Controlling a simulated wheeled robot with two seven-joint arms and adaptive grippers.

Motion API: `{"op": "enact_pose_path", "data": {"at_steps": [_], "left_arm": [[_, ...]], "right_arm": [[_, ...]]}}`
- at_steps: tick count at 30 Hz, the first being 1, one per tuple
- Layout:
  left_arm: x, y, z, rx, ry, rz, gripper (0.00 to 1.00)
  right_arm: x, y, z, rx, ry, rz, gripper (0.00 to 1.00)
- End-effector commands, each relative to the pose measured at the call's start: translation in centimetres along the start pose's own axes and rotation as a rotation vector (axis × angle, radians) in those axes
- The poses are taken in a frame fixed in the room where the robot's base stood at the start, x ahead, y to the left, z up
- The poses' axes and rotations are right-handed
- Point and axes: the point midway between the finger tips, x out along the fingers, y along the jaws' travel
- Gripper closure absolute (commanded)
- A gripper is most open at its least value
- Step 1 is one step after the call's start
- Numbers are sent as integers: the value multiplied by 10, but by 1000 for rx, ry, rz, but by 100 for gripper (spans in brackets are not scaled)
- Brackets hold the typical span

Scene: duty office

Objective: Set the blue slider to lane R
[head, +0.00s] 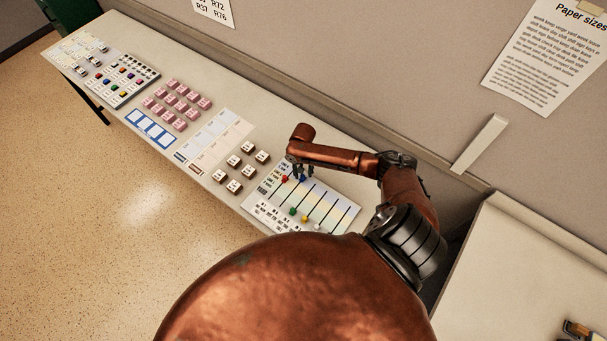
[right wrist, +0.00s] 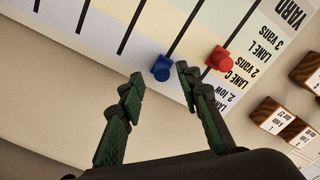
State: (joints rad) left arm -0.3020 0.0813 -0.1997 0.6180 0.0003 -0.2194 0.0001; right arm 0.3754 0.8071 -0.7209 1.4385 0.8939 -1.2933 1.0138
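The slider board (head: 334,207) lies on the counter, with several coloured knobs in slots. The blue slider (right wrist: 161,67) sits at the end of its slot nearest my gripper in the right wrist view, in the outermost lane band; that lane's letter is not clear. In the head view the blue slider (head: 302,179) is partly covered by my gripper. The red slider (right wrist: 219,59) is one slot over, farther from its slot end. My right gripper (right wrist: 158,75) is open, its fingertips just short of the blue slider, one toward each side. My left gripper is not in view.
Brown lettered blocks (head: 241,168) stand left of the board, with pink blocks (head: 177,104) farther left. Green and yellow knobs (head: 304,218) sit in other slots. A wall panel (head: 380,70) rises behind the counter. Bare counter borders the board in the right wrist view.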

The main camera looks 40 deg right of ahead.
Motion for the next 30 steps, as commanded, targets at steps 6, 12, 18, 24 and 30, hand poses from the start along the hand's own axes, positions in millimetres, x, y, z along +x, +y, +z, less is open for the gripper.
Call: {"op": "enact_pose_path", "data": {"at_steps": [6, 12, 18, 24, 30], "left_arm": [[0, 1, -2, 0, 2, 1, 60], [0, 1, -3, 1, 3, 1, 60], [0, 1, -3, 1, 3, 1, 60], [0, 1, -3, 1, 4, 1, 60], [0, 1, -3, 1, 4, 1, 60]], "right_arm": [[-45, 1, -1, -1, 4, 0, 68], [-83, 2, -1, -1, 3, 2, 68], [-103, 2, 0, 0, 1, 2, 68], [-107, 2, 0, 0, 0, 3, 68], [-107, 2, 0, 0, 1, 3, 68]]}}
